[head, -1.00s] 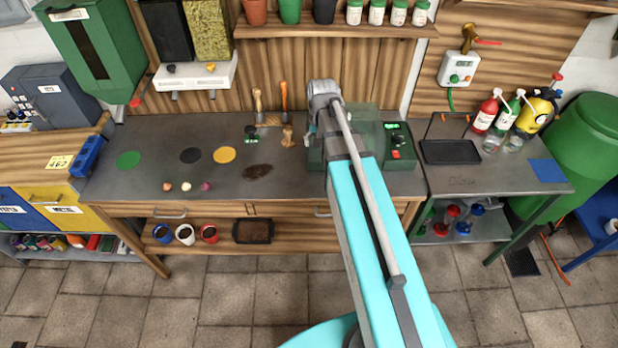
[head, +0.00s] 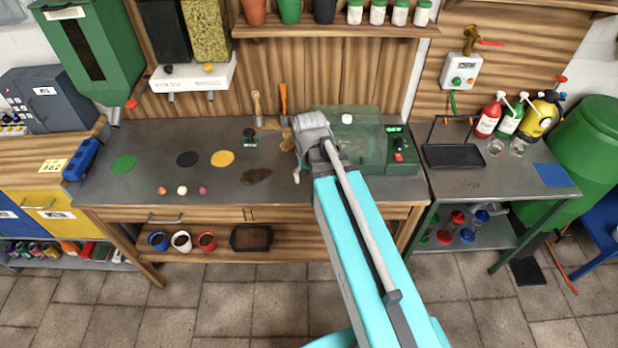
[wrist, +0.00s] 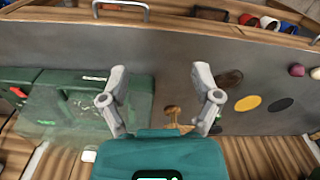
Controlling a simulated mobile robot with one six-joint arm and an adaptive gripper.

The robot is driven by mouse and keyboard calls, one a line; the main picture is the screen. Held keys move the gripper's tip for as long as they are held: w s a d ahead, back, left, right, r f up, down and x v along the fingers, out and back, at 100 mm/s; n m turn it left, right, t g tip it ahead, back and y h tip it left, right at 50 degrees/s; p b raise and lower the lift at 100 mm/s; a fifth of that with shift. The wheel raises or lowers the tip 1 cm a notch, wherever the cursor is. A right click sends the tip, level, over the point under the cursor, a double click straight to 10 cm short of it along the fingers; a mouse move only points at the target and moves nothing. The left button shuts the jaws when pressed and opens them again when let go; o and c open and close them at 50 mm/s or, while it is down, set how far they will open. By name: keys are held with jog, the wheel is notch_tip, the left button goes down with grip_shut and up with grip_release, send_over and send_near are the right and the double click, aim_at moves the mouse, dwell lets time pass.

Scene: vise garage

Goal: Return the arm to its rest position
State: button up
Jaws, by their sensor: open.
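My arm shows in the head view as a cyan link reaching up to a grey joint in front of the green machine's left side. In the wrist view my gripper (wrist: 163,112) is open, its two grey fingers spread apart with nothing between them. The workbench (head: 130,190) lies beyond the fingers, and a brown wooden tool (wrist: 174,118) shows in the gap behind them.
A green machine (head: 372,155) with a clear cover stands right of the arm. Coloured discs, a dark soil patch (head: 256,176) and several small bulbs lie on the bench's left. A side table (head: 480,183) holds a black tray (head: 453,156) and spray bottles. The floor in front is clear.

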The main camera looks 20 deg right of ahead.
jog(key=shift+n, duration=0.7)
jog(key=s+a, duration=0.1)
jog(key=s, duration=0.1)
jog(key=s+a, duration=0.1)
jog(key=s, duration=0.1)
jog(key=shift+a, duration=0.1)
